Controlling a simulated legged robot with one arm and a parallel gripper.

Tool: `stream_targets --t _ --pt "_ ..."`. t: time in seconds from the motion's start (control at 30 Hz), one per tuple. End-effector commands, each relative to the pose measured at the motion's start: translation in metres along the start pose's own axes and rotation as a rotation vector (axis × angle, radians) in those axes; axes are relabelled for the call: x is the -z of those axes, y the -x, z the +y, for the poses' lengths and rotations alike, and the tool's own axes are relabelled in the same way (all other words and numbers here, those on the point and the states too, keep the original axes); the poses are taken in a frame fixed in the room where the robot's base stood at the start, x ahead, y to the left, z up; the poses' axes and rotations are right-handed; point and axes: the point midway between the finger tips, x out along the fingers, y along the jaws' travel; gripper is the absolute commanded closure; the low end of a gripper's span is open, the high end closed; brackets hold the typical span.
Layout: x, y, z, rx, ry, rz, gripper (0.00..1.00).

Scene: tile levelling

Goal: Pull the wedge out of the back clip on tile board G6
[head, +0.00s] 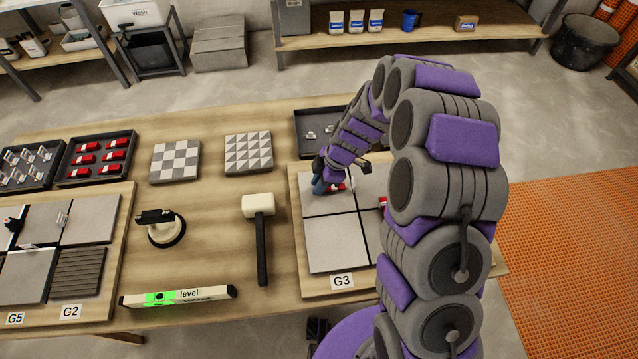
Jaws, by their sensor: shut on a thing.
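The board under my gripper (319,187) has pale grey tiles (334,246) in a grid with dark gaps, and its front label reads G3 (342,281). No G6 label shows; my arm hides the board's right part. My gripper is low over the back tiles, its blue fingertips shut at a red wedge (338,188) near the back gap. The clip there is too small and covered to make out. Another red piece (383,202) sits further right at a gap, partly hidden by my arm.
Left of the board lie a white-headed mallet (258,205), a suction cup (160,228) and a level (178,296). A dark tray (312,146) with small clips stands behind. Trays of red wedges (97,158) and clips (32,165) and another tile board (110,275) are at left.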

Motion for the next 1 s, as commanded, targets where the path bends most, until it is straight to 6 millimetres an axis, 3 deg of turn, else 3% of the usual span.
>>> stream_targets --t 0.53,1.0 --pt "0.019 0.045 0.001 -0.002 0.001 0.0 1.0" --pt "0.019 0.052 0.001 -0.007 -0.015 -0.001 1.0"
